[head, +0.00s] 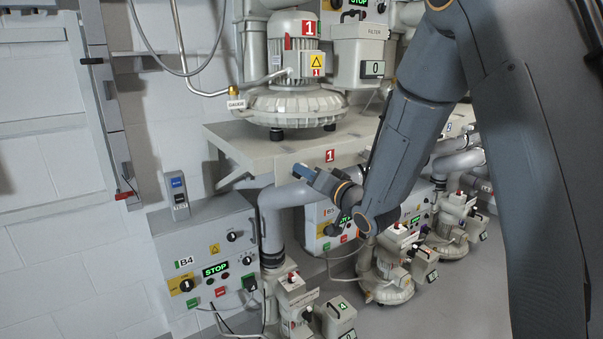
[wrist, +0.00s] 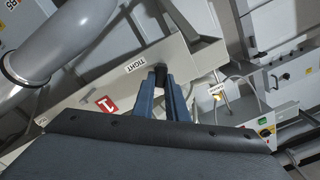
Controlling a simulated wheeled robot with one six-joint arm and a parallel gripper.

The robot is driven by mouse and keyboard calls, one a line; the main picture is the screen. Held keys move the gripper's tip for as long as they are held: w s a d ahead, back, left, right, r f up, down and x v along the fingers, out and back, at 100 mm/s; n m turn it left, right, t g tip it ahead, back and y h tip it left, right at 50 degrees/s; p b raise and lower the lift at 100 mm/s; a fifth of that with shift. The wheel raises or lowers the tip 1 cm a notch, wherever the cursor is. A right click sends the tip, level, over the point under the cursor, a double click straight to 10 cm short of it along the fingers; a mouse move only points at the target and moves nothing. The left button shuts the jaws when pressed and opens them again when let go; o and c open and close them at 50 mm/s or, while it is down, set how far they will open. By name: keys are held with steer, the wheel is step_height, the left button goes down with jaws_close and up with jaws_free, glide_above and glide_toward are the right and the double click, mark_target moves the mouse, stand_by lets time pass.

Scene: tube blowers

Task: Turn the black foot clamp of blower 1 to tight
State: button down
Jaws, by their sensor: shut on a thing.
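Blower 1 (head: 297,104) stands on a grey bench (head: 245,148) with a red 1 label (head: 330,155) on its front edge. In the wrist view, the bench shows the same red label (wrist: 106,104) and a white TIGHT label (wrist: 135,64). The black foot clamp (wrist: 161,66) shows as a small dark piece just right of the TIGHT label. My gripper (wrist: 160,73) is shut on it, with its blue fingers either side. Most of the clamp is hidden, and I cannot tell how far it is turned. In the head view, my gripper (head: 308,176) is at the bench's front edge.
A grey B4 control box (head: 205,255) with a green STOP display stands below left. Smaller blowers (head: 388,283) and a thick grey pipe (head: 272,215) are under the bench. A filter box (head: 358,55) is right of blower 1. Bare floor shows at the lower right.

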steer(key=m, duration=0.3)
steer(key=m+p, duration=0.1)
steer(key=m, duration=0.3)
steer(key=f+m, duration=0.1)
steer(key=m, duration=0.2)
steer(key=shift+d+f+p, duration=0.1)
steer(key=shift+d+p, duration=0.1)
steer(key=shift+p, duration=0.1)
steer(key=shift+f+m, duration=0.1)
steer(key=shift+m, duration=0.3)
steer(key=c, duration=1.8)
jaws_free()
steer(key=shift+o, duration=0.2)
steer(key=b+v, duration=0.2)
steer(key=v, duration=0.5)
steer(key=shift+s+d, duration=0.25)
steer(key=shift+s, duration=0.1)
